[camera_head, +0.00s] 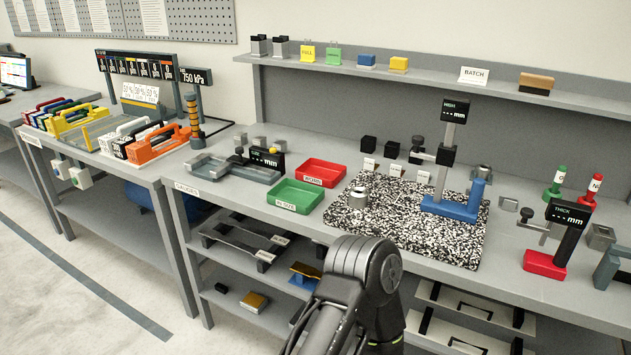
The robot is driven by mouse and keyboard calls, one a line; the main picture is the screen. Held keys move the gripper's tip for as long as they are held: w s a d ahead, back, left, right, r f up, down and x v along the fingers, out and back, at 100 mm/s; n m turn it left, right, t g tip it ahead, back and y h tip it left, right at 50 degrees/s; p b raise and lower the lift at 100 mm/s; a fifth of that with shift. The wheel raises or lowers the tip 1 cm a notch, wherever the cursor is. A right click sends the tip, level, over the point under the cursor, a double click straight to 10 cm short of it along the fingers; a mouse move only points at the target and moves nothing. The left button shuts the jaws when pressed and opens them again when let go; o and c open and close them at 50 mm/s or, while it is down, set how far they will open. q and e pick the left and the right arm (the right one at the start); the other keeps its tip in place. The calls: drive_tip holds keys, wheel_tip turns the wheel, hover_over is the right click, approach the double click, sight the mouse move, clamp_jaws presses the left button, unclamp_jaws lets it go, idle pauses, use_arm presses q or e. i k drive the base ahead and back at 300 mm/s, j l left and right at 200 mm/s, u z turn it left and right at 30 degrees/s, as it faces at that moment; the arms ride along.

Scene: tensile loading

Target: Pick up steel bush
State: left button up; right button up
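A short silver steel cylinder that looks like the steel bush (358,197) stands upright on the left part of the speckled black-and-white plate (420,245). Another small grey metal piece (484,172) sits at the top of the blue stand, too small to tell its shape. A dark link of one of my arms rises at the bottom centre, in front of the bench edge. Neither gripper can be seen, and nothing touches the cylinder.
A blue gauge stand (455,205) with a display stands on the plate's right side. A red tray (320,172) and a green tray (295,195) lie left of the plate. A red-based thickness gauge (545,264) is at the right. Small black blocks (369,143) stand behind the plate.

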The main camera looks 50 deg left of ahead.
sight(358, 196)
drive_tip(key=k+j, duration=0.1)
drive_tip(key=j, duration=0.3)
drive_tip(key=k+j, duration=0.1)
drive_tip(key=j, duration=0.3)
drive_tip(key=k+j, duration=0.1)
drive_tip(key=j, duration=0.3)
